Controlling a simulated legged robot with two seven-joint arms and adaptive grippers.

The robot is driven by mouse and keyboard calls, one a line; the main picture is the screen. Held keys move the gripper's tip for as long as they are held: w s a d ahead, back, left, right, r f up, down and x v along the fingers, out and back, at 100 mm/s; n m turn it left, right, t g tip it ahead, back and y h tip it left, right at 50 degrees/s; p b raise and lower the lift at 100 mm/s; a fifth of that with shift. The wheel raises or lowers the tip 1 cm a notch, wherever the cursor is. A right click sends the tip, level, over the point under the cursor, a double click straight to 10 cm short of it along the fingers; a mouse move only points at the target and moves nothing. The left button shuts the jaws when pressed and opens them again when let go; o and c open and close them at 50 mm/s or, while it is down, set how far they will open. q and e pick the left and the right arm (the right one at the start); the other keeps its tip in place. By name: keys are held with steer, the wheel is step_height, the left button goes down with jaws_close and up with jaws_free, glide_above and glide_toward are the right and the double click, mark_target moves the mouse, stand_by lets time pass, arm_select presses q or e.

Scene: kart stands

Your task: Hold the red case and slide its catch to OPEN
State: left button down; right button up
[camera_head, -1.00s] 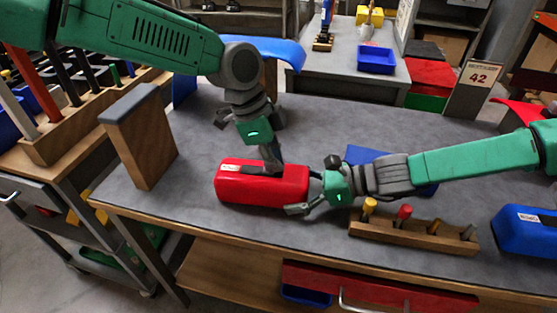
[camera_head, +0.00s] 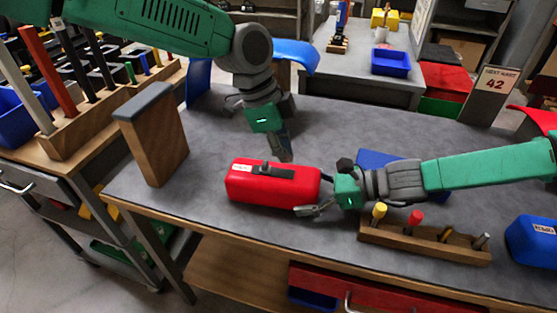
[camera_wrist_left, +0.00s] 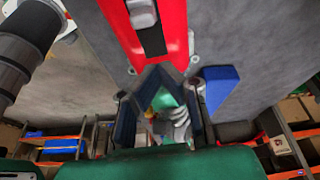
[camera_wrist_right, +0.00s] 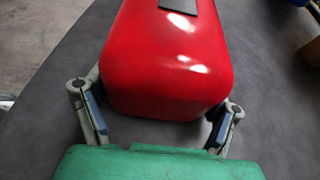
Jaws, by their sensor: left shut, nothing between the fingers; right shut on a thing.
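The red case (camera_head: 240,190) lies on the grey bench. A dark track (camera_head: 284,173) runs along its top, with a white label (camera_head: 241,168) at the left end; its lettering is too small to read. The grey catch (camera_head: 264,168) sits in the track's left part, near the label. It also shows in the left wrist view (camera_wrist_left: 142,14). My left gripper (camera_head: 286,157) is shut and empty, just behind and above the case, clear of the catch. My right gripper (camera_head: 326,187) is shut on the case's right end, with fingers on both sides in the right wrist view (camera_wrist_right: 155,98).
A wooden rack (camera_head: 424,243) with several coloured pegs stands right of the case, in front of my right arm. A blue case (camera_head: 532,238) is at the far right. A wooden block (camera_head: 160,145) stands at left. The bench behind is mostly clear.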

mark_target(272, 172)
steer(key=shift+a, duration=0.3)
arm_select(q)
steer(key=v, duration=0.7)
steer(key=shift+a, duration=0.2)
arm_select(e)
steer(key=shift+d, duration=0.1)
arm_select(q)
steer(key=shift+s+d+r, duration=0.1)
steer(key=shift+s+d, duration=0.05)
arm_select(e)
steer(key=shift+d, duration=0.15)
steer(key=o, duration=1.3)
steer(key=shift+c, duration=0.2)
steer(key=shift+o, duration=1)
